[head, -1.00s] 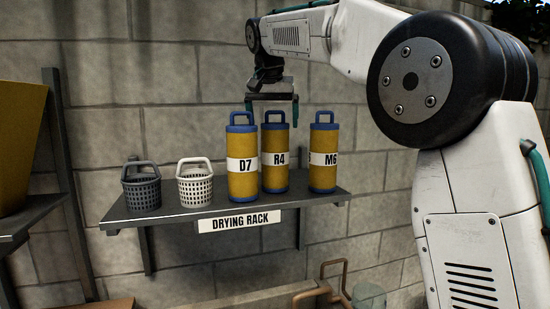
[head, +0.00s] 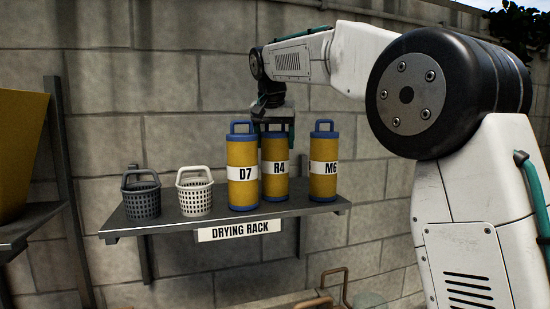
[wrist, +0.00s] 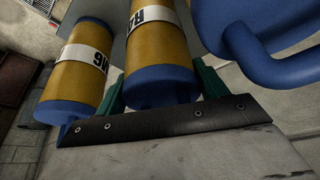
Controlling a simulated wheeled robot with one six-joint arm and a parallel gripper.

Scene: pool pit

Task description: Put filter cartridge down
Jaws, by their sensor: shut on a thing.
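The filter cartridge marked R4 (head: 275,183) is a yellow cylinder with blue ends and a white label. It stands upright on the drying rack (head: 230,222), between cartridge D7 (head: 242,190) and cartridge M6 (head: 322,185). My gripper (head: 276,138) is over the top of R4 and shut on it, with the teal fingers on either side. The gripper covers R4's handle in the head view. In the wrist view, R4 (wrist: 160,55) lies between the fingers, with M6 (wrist: 75,70) to the left and a blue handled cap to the right.
A dark basket (head: 141,198) and a white basket (head: 194,196) stand on the rack's left part. D7 and M6 are close on both sides of R4. A block wall (head: 170,90) is behind. Another shelf (head: 25,222) with a yellow object is at the far left.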

